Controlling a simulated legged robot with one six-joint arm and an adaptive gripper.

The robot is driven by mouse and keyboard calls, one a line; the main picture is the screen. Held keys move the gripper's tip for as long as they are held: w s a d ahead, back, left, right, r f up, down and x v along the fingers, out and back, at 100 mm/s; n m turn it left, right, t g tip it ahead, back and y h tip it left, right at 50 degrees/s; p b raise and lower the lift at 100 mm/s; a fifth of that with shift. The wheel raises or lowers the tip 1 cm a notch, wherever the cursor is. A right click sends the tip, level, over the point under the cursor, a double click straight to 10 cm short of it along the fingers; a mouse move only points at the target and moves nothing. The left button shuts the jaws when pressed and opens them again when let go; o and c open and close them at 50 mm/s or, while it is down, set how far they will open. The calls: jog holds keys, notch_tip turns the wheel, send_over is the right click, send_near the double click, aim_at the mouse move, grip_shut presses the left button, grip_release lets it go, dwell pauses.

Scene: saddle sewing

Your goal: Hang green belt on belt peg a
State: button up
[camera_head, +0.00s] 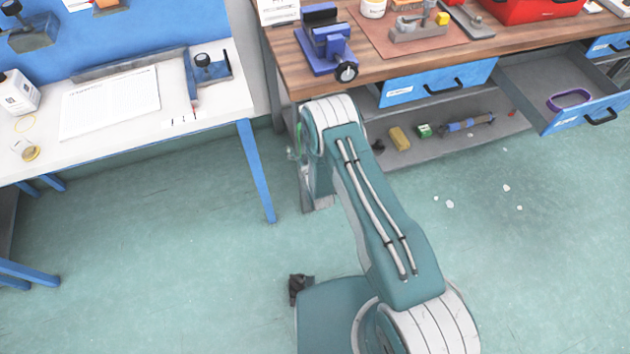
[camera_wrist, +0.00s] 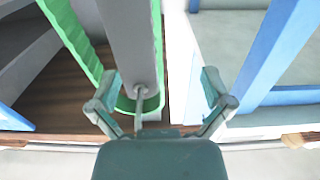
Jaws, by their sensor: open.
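The green belt (camera_wrist: 72,35) is a loop in the wrist view. Its bend curves around the near end of a grey bar (camera_wrist: 125,45), and its sides run away toward the top. A thin metal rod (camera_wrist: 138,108) stands out from the bar's end, inside the loop's bend; I cannot tell whether it is belt peg a or whether it bears the belt. My gripper (camera_wrist: 160,76) is open, with the bend and rod nearer its left finger and a gap toward its right finger. In the head view only a sliver of green (camera_head: 299,132) shows beside my arm, which hides the gripper.
A wooden workbench (camera_head: 292,77) with a blue vise (camera_head: 327,42) stands just beyond my arm. An open drawer (camera_head: 520,85) at the right holds a purple loop (camera_head: 569,99). A white table (camera_head: 222,103) stands at the left. The floor between is mostly clear, with small white bits at right.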

jog(key=v, duration=1.4)
jog(key=shift+s, duration=0.25)
dwell(4.2)
jog(key=shift+d+r, duration=0.1)
dwell(0.3)
jog(key=w+d+r+m+g+h, duration=0.1)
jog(key=w+r+g, duration=0.1)
jog(key=w+r, duration=0.6)
jog(key=w+d+r+g+h, duration=0.1)
jog(key=w+r+g+h, duration=0.15)
jog(key=r, duration=0.85)
jog(key=s+d+r+m+g, duration=0.1)
jog(key=s+d+r, duration=0.15)
jog(key=r, duration=0.45)
jog(key=s+d+r+g, duration=0.1)
jog(key=s+d+r, duration=0.15)
jog(key=r, duration=0.35)
jog(key=s+d+r+g, duration=0.1)
jog(key=s+d+r, duration=0.1)
jog(key=s, duration=0.6)
jog(key=s+d+r+g+h, duration=0.1)
jog(key=s+d+r+g, duration=0.1)
jog(key=s+r, duration=0.3)
jog(key=s+d+r+m+g, duration=0.1)
jog(key=s+r, duration=0.3)
jog(key=s, duration=0.8)
jog(key=shift+s+d+r+g, duration=0.2)
jog(key=shift+d+g, duration=0.25)
jog(key=shift+g, duration=0.2)
